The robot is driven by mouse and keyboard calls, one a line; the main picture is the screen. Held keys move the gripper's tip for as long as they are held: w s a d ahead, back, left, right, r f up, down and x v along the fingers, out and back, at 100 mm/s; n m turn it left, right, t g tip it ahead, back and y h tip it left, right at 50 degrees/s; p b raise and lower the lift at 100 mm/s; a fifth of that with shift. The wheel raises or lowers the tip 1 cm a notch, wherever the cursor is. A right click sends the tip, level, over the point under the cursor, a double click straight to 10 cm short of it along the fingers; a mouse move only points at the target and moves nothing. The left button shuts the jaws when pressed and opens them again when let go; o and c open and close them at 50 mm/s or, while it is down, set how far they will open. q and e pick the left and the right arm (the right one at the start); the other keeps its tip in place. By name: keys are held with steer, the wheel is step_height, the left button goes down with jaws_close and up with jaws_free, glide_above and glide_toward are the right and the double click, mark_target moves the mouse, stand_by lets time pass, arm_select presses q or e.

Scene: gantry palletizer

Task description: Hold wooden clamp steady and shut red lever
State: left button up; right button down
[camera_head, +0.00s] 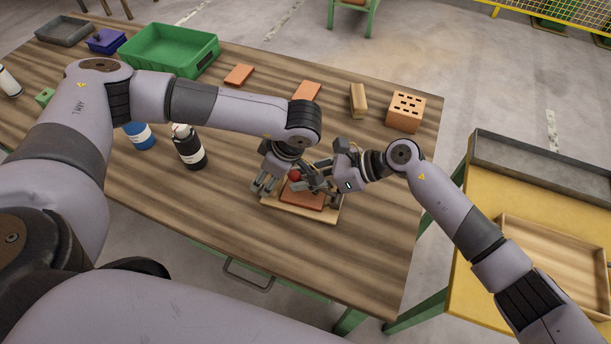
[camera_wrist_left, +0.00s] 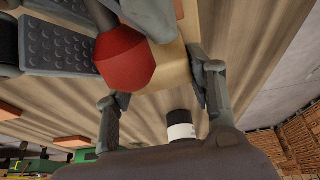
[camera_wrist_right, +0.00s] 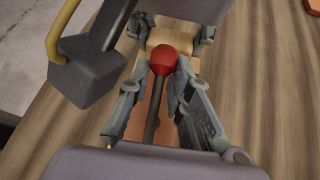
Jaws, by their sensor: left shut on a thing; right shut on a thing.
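The wooden clamp (camera_head: 275,204) lies near the front edge of the table with a reddish tile (camera_head: 304,198) on its board. My left gripper (camera_head: 266,184) is shut on the clamp's wooden part, which shows between its fingers in the left wrist view (camera_wrist_left: 174,68). The lever's red ball knob (camera_head: 295,175) stands above the clamp on a dark rod (camera_wrist_right: 153,108). My right gripper (camera_wrist_right: 157,92) is shut on the lever, its fingers on both sides of the rod just below the knob. The two grippers are close together and hide much of the clamp.
Black-and-white (camera_head: 188,148) and blue (camera_head: 139,135) bottles stand left of the clamp. Along the back are a green crate (camera_head: 170,49), flat bricks (camera_head: 239,75), a wooden block (camera_head: 358,100) and a holed brick (camera_head: 405,111). A yellow table (camera_head: 477,215) with trays stands right. The table right of the clamp is clear.

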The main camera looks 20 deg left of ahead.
steer(key=c, duration=1.4)
jaws_free()
steer(key=v, duration=1.2)
